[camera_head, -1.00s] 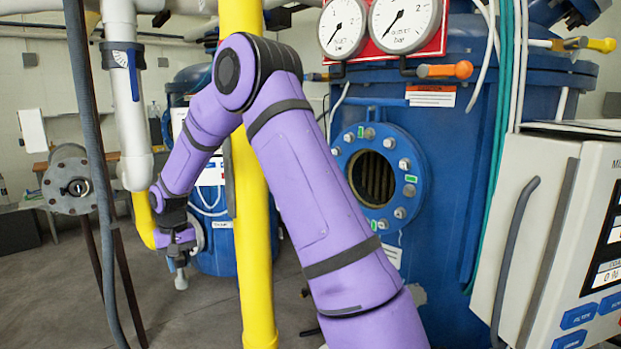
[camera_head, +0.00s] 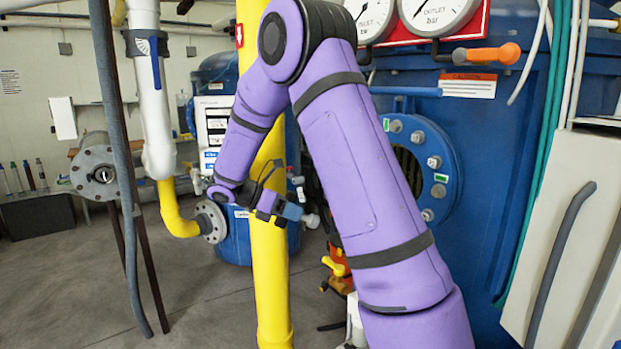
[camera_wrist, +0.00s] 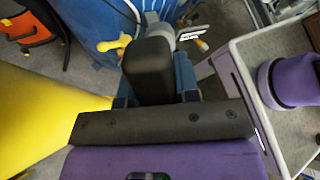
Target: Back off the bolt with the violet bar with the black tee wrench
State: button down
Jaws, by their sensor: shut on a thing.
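The wrench's far end cannot be made out clearly. The blue round flange (camera_head: 447,160) carries several grey bolts, partly hidden by my arm. Green bars mark some of them, such as the bar at right (camera_head: 440,178). I cannot make out a violet bar.
A thick yellow pipe (camera_head: 271,270) stands upright close to my forearm. A grey-white cabinet (camera_head: 545,230) is at the right, with teal hoses (camera_head: 545,150) beside it. Gauges (camera_head: 441,14) sit above the flange. Open floor (camera_head: 190,300) lies at lower left.

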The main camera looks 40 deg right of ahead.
aim_at(310, 217)
jog(key=s+d+r+n+t+h, duration=0.3)
jog(key=r+n+t+h, duration=0.2)
jog(key=r+h, duration=0.2)
notch_tip(310, 217, up, 2)
jog(key=shift+d+r+n, duration=0.15)
jog(key=shift+d+n, duration=0.15)
jog(key=shift+d, duration=0.1)
jog(key=shift+s+d, duration=0.15)
jog(key=shift+d, duration=2.7)
jog(key=shift+s+d, duration=0.1)
jog(key=shift+d, duration=1.25)
